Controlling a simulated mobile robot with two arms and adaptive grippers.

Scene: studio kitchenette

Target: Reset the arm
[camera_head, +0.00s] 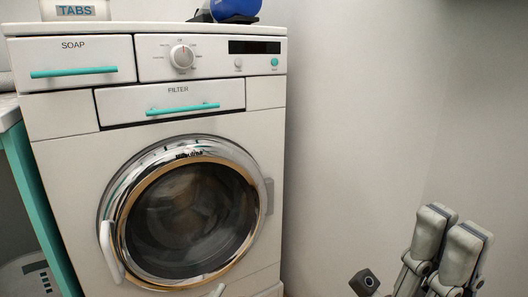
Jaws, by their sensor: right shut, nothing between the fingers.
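My right gripper (446,238) shows at the lower right, pointing up, with its two pale grey fingers side by side. It is shut and holds nothing. It is apart from the washing machine (70,140), in front of the bare wall.
The washing machine's round door (185,215) is closed, with a white handle at its left. The soap drawer (75,60) and filter panel (170,100) have teal handles. A TABS box (75,10) and a blue object (235,9) sit on top. The wall (370,120) at right is bare.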

